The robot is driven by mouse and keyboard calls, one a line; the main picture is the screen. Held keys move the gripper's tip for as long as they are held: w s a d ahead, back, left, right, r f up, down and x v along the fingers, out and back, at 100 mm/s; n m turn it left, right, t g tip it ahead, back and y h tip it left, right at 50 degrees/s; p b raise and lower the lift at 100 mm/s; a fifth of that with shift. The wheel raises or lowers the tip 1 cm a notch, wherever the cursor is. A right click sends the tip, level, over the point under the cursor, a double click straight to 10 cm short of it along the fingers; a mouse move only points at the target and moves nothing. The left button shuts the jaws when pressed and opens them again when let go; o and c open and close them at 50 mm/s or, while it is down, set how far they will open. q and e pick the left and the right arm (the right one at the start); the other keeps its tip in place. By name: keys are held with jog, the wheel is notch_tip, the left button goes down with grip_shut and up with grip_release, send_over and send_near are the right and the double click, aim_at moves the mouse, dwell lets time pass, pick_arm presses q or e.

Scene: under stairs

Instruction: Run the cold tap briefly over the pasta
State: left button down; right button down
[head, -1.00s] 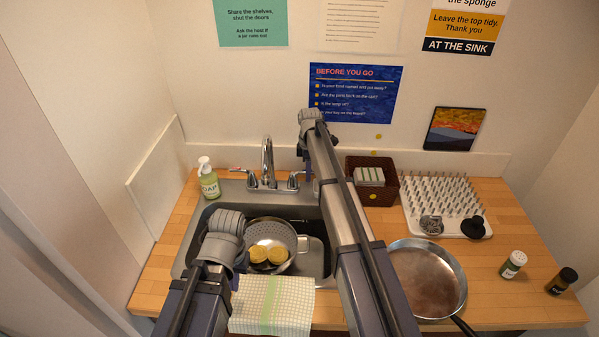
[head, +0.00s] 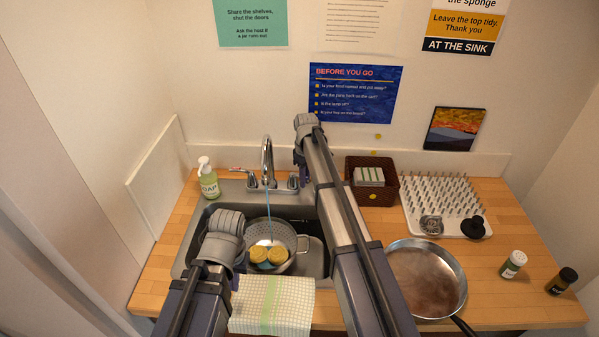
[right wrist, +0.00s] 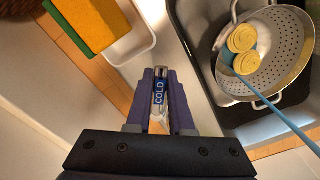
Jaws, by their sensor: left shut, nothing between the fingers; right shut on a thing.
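The yellow pasta nests (head: 267,256) sit in a grey colander (head: 288,236) in the sink (head: 318,262). A blue stream of water (head: 269,218) runs from the spout (head: 267,150) into the colander, onto or close beside the pasta; it also shows in the right wrist view (right wrist: 268,100). My right gripper (right wrist: 160,105) is shut on the tap handle marked COLD (right wrist: 159,88). In the head view the right gripper (head: 301,168) is partly hidden behind its arm. My left gripper (head: 235,281) is shut and empty, mostly hidden by its wrist, near the sink's front edge.
A checked cloth (head: 272,305) lies at the front edge. A soap bottle (head: 208,178) stands left of the taps. A basket (head: 380,192), peg rack (head: 445,190) and pan (head: 427,277) are on the right. A yellow-orange and green sponge (right wrist: 88,22) is near the COLD handle.

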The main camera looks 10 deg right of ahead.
jog(key=m, duration=0.2)
jog(key=a+m, duration=0.1)
jog(key=shift+s+a+m, duration=0.3)
jog(key=shift+s+m, duration=0.1)
dwell(4.0)
jog(key=n, duration=0.1)
jog(key=w+d+n, duration=0.1)
jog(key=n, duration=0.1)
jog(key=shift+d, duration=0.2)
jog(key=n, duration=0.2)
jog(key=w+d+n, duration=0.1)
jog(key=n, duration=0.1)
jog(key=shift+w+d, duration=0.1)
jog(key=shift+d, duration=0.05)
